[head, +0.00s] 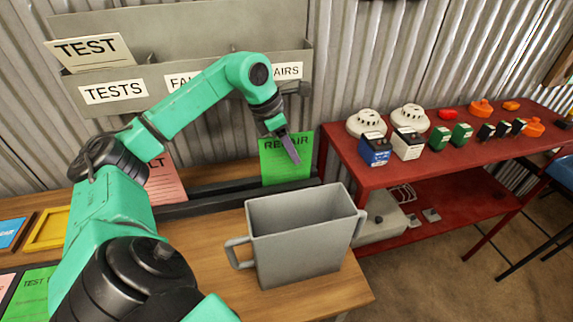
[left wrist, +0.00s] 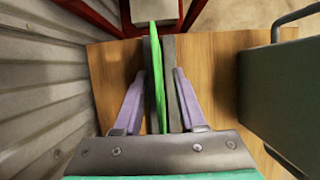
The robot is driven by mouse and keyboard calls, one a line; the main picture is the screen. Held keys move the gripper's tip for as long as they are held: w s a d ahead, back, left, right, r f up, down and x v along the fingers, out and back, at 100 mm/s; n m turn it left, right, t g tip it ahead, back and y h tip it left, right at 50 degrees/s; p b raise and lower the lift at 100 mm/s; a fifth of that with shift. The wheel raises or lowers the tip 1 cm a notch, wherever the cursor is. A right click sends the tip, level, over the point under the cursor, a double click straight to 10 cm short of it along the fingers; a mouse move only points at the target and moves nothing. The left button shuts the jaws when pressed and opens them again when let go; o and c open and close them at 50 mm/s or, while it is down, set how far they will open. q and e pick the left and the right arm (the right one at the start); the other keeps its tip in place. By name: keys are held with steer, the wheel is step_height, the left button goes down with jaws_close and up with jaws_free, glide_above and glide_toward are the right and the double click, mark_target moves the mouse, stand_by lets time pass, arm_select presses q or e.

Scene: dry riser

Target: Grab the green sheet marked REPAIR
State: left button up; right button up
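The green sheet marked REPAIR (head: 272,168) stands upright in a dark slotted rail (head: 228,194) on the wooden bench. My left gripper (head: 291,149) is at the sheet's upper right part and covers some of the lettering. In the left wrist view the sheet shows edge-on as a thin green strip (left wrist: 155,88). The left gripper's two purple fingers (left wrist: 159,74) are apart, one on each side of the strip, with gaps visible. My right gripper is in neither view.
A grey two-handled bin (head: 304,236) stands close in front of the rail. A pink sheet (head: 166,180) stands farther left. A grey wall rack (head: 190,75) is behind. A red table (head: 440,165) with detectors and batteries is at the right.

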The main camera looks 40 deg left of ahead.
arm_select(q)
jaws_close()
stand_by(1.3)
